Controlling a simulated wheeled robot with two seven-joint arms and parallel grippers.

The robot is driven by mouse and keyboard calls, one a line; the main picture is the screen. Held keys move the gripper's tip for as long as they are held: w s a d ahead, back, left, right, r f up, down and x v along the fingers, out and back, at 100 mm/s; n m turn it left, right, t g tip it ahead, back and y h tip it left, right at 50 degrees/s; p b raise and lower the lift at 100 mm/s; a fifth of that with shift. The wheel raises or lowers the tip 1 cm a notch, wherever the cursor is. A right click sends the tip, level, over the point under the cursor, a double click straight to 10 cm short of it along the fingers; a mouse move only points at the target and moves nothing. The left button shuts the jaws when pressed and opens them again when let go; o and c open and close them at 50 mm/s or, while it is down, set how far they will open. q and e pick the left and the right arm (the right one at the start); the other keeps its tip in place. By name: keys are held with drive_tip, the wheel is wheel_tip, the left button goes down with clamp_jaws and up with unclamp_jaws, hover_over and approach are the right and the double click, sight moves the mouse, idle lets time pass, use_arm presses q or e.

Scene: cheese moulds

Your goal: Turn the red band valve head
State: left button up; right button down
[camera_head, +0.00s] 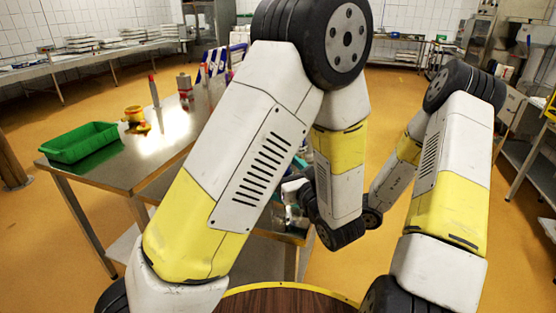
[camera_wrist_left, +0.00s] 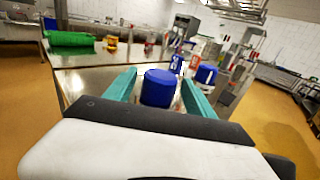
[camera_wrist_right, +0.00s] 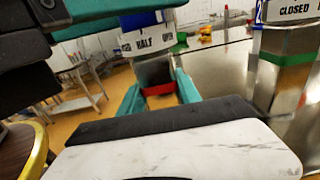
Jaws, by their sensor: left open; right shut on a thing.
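The red band valve shows in the right wrist view as a metal body with a red band (camera_wrist_right: 158,90) and a valve head (camera_wrist_right: 150,42) above it, whose label reads HALF. My right gripper (camera_wrist_right: 158,84) is shut on the metal body at the red band, below the head. In the left wrist view a blue cap (camera_wrist_left: 158,88) sits between the spread teal fingers of my left gripper (camera_wrist_left: 158,78), which is open. A teal finger (camera_wrist_right: 90,20) also shows beside the head in the right wrist view.
A green-banded valve (camera_wrist_right: 288,55) labelled CLOSED stands close on the right. Another blue cap (camera_wrist_left: 206,75) is right of the left gripper. A green crate (camera_head: 82,142) and a yellow-and-red object (camera_head: 136,118) stand on the steel table (camera_head: 125,172), whose middle is partly clear.

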use_arm(q)
drive_tip(key=v, duration=0.8)
use_arm(e)
drive_tip(key=c, duration=0.8)
unclamp_jaws()
drive_tip(key=shift+o, duration=0.2)
